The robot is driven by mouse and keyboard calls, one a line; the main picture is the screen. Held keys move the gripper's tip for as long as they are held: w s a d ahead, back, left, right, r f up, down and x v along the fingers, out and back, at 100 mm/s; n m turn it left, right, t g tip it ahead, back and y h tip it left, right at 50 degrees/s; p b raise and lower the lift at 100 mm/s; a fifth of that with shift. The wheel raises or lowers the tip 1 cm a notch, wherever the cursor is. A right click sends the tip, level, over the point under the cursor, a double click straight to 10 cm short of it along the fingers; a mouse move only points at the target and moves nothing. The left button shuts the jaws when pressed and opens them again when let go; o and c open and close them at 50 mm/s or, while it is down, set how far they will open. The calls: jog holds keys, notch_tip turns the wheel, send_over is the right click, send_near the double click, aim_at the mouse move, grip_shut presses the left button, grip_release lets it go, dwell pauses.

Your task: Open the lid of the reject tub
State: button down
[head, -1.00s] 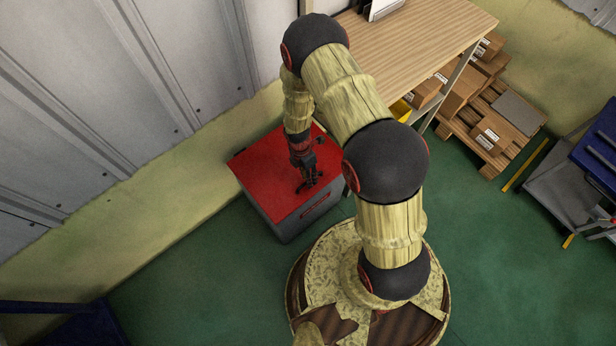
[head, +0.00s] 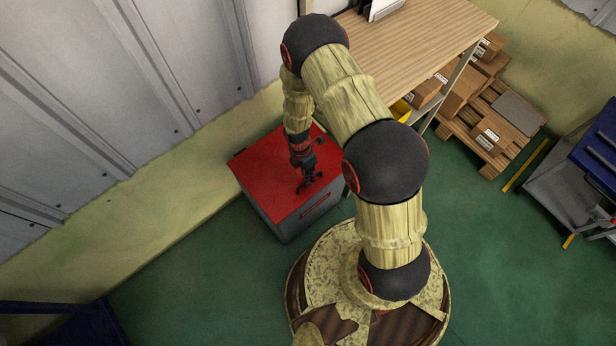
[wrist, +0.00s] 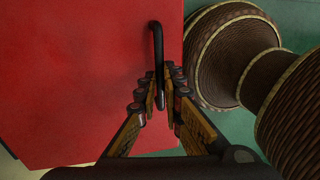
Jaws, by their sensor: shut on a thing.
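The reject tub (head: 270,220) is a grey box with a flat red lid (head: 268,165), standing against the wall left of my body in the head view. The lid lies closed on top. It fills the left of the wrist view (wrist: 80,80). A black bar handle (wrist: 157,48) stands on the lid near its edge. My gripper (wrist: 163,92) is shut on the near end of this handle. In the head view my gripper (head: 309,186) points down over the front part of the lid, and its fingers partly hide the handle.
A wooden-topped bench (head: 425,35) stands behind and right of the tub. Cardboard boxes (head: 494,134) sit on a pallet at the right, with a blue and grey cart (head: 570,175) beyond. The corrugated wall (head: 100,110) rises behind the tub. Green floor is clear at left.

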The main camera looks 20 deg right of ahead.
jog(key=w+a+r+p, duration=0.3)
jog(key=w+r+p, duration=0.2)
jog(key=w+r, duration=0.4)
jog(key=w+a+r+p, duration=0.3)
jog(key=w+r+p, duration=0.2)
jog(key=w+r, duration=0.4)
notch_tip(320, 180, up, 3)
jog(key=shift+a+r, duration=0.15)
jog(key=c, duration=2.4)
grip_release()
jog(key=shift+w+a+r, duration=0.1)
jog(key=shift+w+a, duration=0.15)
jog(key=shift+w, duration=0.5)
jog(key=o, duration=1.1)
jog(key=shift+o, duration=0.4)
jog(key=shift+w+f, duration=0.15)
jog(key=shift+f, duration=0.05)
jog(key=shift+r, duration=0.2)
jog(key=shift+c, duration=0.5)
